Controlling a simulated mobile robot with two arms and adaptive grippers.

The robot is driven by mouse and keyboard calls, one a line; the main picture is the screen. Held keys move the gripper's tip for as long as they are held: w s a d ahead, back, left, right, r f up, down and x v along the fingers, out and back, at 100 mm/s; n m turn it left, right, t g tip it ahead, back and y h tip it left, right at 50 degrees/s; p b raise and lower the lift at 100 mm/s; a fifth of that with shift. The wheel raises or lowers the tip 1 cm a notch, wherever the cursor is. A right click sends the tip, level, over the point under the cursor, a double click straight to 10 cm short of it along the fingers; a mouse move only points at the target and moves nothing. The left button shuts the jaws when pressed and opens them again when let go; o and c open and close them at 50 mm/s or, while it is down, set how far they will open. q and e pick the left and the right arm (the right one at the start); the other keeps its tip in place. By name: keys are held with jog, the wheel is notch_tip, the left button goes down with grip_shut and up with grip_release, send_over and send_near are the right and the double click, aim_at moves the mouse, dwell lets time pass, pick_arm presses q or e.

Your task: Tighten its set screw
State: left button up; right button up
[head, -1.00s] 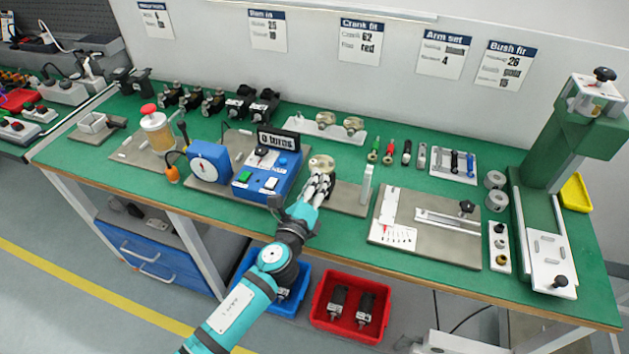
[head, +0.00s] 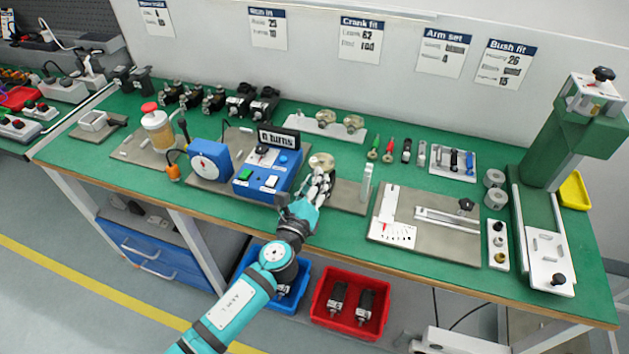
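My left gripper (head: 319,184) reaches in from the front at the middle of the bench, over the grey base plate (head: 346,197). Its fingertips are at the near side of a round, brass-coloured disc-like part (head: 322,161) on that plate. I cannot tell whether they touch it or how far they are apart. No set screw can be made out at this size. My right gripper is not in view.
A blue control box (head: 266,176) with a "0 turns" display (head: 278,138) stands left of the gripper. A clear upright piece (head: 366,183) stands just right. A measuring plate (head: 425,225) and green press (head: 570,140) are further right. Red (head: 350,306) and blue bins sit below.

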pick_arm(q)
jog(key=o, duration=0.4)
jog(key=shift+s+f, duration=0.2)
jog(key=shift+o, duration=0.2)
jog(key=shift+w+r, duration=0.1)
jog(key=shift+r, duration=0.05)
jog(key=v, duration=1.2)
